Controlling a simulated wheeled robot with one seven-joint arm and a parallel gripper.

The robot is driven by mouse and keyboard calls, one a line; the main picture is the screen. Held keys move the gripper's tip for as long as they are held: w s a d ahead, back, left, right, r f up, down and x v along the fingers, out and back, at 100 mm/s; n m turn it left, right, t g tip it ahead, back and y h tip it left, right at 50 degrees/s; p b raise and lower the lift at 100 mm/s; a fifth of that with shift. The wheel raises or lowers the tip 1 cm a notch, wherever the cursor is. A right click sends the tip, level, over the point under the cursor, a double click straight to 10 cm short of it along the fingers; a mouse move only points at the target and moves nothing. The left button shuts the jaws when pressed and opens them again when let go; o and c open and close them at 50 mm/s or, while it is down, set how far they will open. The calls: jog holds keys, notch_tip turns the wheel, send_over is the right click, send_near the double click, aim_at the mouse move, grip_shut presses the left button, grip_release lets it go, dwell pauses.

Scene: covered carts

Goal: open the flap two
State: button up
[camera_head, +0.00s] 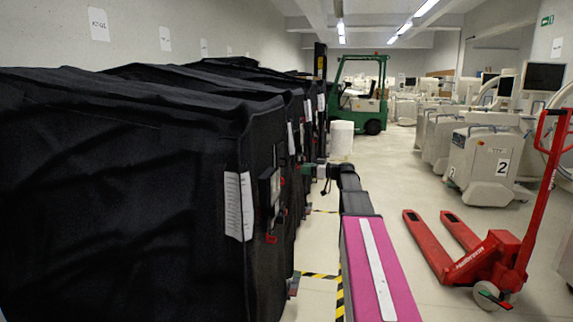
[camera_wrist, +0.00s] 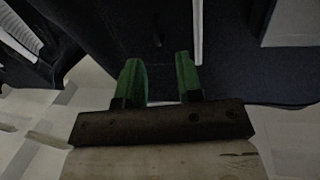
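A row of carts under black covers (camera_head: 190,150) stands along the left wall in the head view. The front cover has a white paper sheet (camera_head: 239,205) and red parts on its aisle side. I cannot tell which flap is flap two. My gripper (camera_head: 308,170), with green fingers, is beside a cart farther along the row. In the wrist view my gripper (camera_wrist: 160,76) is open, with nothing visible held between its fingers. A dark cover (camera_wrist: 233,75) lies beyond the fingertips. A thin dark upright piece (camera_wrist: 157,28) and a white strip (camera_wrist: 197,30) show on it.
A red pallet truck (camera_head: 490,255) stands on the right. Beyond it are pale machines (camera_head: 485,165), and a green forklift (camera_head: 360,95) is at the back. A white cylinder (camera_head: 341,138) stands before the forklift. The aisle floor between carts and machines is mostly clear.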

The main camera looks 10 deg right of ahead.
jog(key=x, duration=0.3)
jog(key=r+x, duration=0.1)
jog(key=x, duration=0.3)
jog(key=w+x, duration=0.1)
jog(key=x, duration=0.2)
jog(key=shift+d+r, duration=0.15)
jog(key=shift+r, duration=0.25)
grip_shut()
